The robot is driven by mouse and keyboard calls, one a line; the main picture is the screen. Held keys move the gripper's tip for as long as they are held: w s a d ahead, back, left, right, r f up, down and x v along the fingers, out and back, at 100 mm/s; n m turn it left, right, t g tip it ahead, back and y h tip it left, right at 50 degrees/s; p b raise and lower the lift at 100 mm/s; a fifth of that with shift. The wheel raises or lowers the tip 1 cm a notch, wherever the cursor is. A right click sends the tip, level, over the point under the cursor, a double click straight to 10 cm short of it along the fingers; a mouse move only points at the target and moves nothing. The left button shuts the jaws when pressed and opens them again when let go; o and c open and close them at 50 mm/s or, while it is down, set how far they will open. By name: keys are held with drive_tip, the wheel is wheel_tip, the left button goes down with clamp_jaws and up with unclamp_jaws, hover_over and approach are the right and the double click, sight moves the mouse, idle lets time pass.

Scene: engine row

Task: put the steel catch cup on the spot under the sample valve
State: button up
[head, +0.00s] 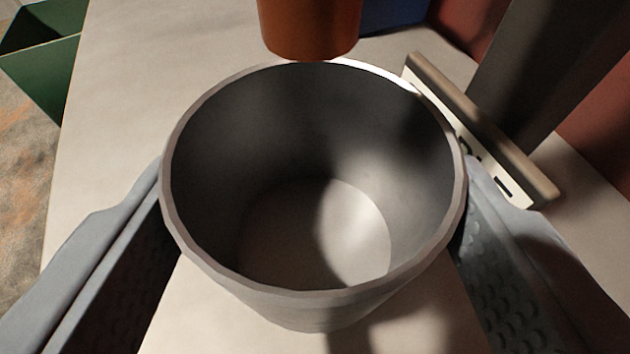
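The steel catch cup (315,290) stands upright in the middle of the head view, with its round open mouth toward me. It is empty inside, with light on part of its floor. My gripper (313,190) has one finger on each side of the cup, and both meet its wall just below the rim. I cannot tell whether the cup's base touches the pale surface below. No sample valve can be made out for certain, and no marked spot shows.
An orange-brown cylinder (310,25) is just beyond the cup's far rim. A pale bench top (130,90) lies around the cup. A bar-topped plate (485,130) and a dark post (540,60) are close on the right. A green open box (45,65) is at the far left.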

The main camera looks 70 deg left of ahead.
sight(318, 322)
drive_tip(key=shift+w+a+f, duration=0.15)
drive_tip(key=shift+a, duration=0.2)
drive_tip(key=shift+f, duration=1.6)
drive_tip(key=shift+f, duration=0.1)
drive_tip(key=o, duration=1.1)
drive_tip(key=shift+d, duration=0.1)
drive_tip(key=shift+d+r, duration=0.2)
drive_tip(key=shift+d, duration=0.05)
drive_tip(key=v, duration=1.1)
drive_tip(key=shift+s, duration=0.3)
drive_tip(key=shift+d, duration=0.1)
